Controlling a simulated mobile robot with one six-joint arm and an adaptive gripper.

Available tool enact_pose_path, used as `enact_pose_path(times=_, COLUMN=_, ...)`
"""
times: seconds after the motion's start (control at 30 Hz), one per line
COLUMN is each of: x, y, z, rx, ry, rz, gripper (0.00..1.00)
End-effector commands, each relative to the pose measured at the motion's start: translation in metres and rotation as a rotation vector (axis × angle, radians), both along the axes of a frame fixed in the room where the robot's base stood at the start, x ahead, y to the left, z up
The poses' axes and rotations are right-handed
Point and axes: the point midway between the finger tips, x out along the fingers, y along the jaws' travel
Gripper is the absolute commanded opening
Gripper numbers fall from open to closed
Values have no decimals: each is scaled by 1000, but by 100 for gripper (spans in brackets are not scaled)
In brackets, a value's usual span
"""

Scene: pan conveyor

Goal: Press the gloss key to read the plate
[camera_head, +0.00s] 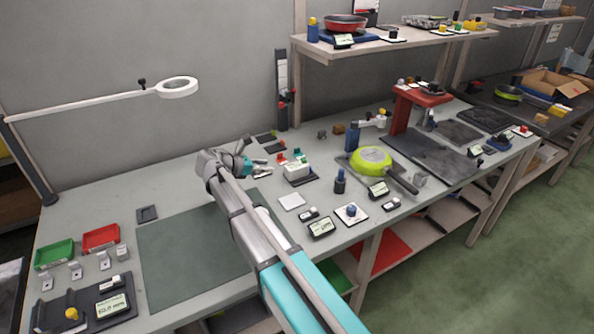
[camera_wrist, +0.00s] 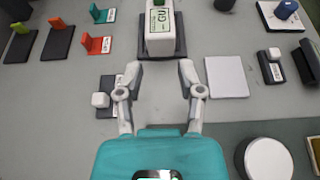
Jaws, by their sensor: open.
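A white box marked GU (camera_wrist: 160,38) with a green top stands on a dark base in the wrist view. It also shows in the head view (camera_head: 298,172). A small white key (camera_wrist: 100,100) sits on a dark pad with a white label, left of my fingers. I cannot read that label, so I cannot tell whether it is the gloss key. A blank pale plate (camera_wrist: 227,77) lies flat right of the fingers, and shows in the head view (camera_head: 291,201). My gripper (camera_wrist: 160,68) is open and empty, its fingertips near the box's front side; contact cannot be told.
Red (camera_wrist: 95,43) and green (camera_wrist: 102,14) pieces stand left of the box. Another white key (camera_wrist: 275,54) on a dark pad lies at right. A lime pan (camera_head: 371,159) and a blue bottle (camera_head: 340,181) are further along the bench. The dark green mat (camera_head: 185,262) is bare.

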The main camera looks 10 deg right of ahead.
Motion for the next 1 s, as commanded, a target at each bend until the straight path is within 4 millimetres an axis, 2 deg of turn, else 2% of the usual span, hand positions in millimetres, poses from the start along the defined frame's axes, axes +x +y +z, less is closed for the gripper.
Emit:
enact_pose_path(times=0.03, x=0, y=0, z=0, rx=0, ry=0, rz=0, gripper=29)
enact_pose_path(times=0.2, x=0, y=0, z=0, rx=0, ry=0, rz=0, gripper=0)
enact_pose_path(times=1.0, x=0, y=0, z=0, rx=0, ry=0, rz=0, gripper=0)
